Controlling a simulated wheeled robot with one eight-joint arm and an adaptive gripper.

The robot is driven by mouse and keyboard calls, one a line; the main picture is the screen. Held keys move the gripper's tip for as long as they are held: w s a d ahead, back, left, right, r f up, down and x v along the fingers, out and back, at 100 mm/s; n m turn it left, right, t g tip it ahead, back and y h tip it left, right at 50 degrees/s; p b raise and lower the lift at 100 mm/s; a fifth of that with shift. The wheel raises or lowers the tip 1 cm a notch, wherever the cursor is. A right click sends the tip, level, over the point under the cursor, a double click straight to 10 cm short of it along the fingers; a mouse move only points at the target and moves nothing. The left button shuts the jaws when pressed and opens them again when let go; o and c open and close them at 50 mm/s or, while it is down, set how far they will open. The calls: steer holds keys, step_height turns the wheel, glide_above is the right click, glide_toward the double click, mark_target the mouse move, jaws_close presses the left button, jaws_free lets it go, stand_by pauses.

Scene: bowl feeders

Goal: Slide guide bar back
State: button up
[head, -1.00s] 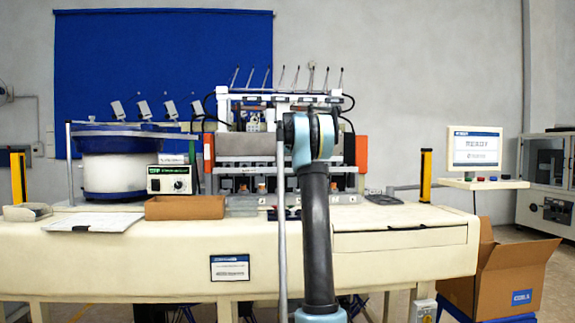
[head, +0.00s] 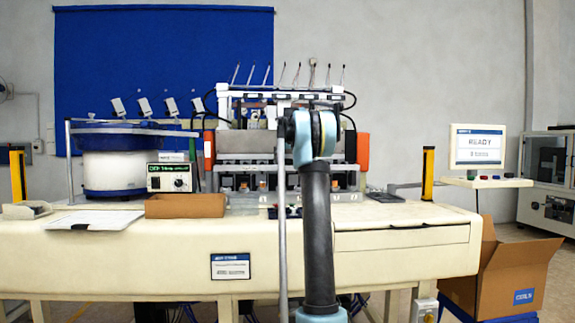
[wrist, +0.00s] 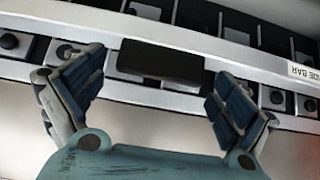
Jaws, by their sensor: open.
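The guide bar (wrist: 205,103) is a long pale bar crossing the wrist view, with a partly cut-off "BAR" label (wrist: 302,74) at its right. A dark rectangular block (wrist: 160,62), which looks like its handle, sits midway along it. My gripper (wrist: 151,82) is open, with one finger left and one right of the dark block. Gaps show on both sides, so it is not clamped. In the head view a pale horizontal bar (head: 235,167) crosses the station; my arm hides its middle and the gripper.
Round dark knobs (wrist: 277,98) line the pale strip. Dark compartments (wrist: 197,14) lie behind the bar. On the bench are a bowl feeder (head: 113,170), a brown tray (head: 185,206) and a controller (head: 170,178). Yellow posts (head: 428,175) stand at the sides; a monitor (head: 478,147) reads READY.

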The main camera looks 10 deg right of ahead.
steer(key=v, duration=1)
steer(key=s+a+f+g, duration=0.1)
steer(key=s+a+f, duration=0.1)
steer(key=s+f, duration=0.5)
steer(key=s+a+f+g, duration=0.1)
steer(key=s+a+f, duration=0.2)
steer(key=s+f, duration=0.4)
steer(key=s+a+f+g, duration=0.1)
steer(key=s+f, duration=0.5)
steer(key=s, duration=1.4)
steer(key=shift+a+f+n+g+y, duration=0.15)
steer(key=shift+a+f+n+y, duration=0.05)
steer(key=shift+a, duration=0.25)
steer(key=shift+a+f+n+g+y, duration=0.15)
steer(key=shift+a+f+n+y, duration=0.05)
steer(key=shift+a, duration=0.2)
steer(key=s+a+f+g, duration=0.2)
steer(key=s+f+g, duration=0.1)
steer(key=s+f, duration=2.5)
steer(key=shift+s+a+f+n, duration=0.2)
steer(key=shift+a+f+n, duration=0.05)
steer(key=shift+f+n, duration=0.1)
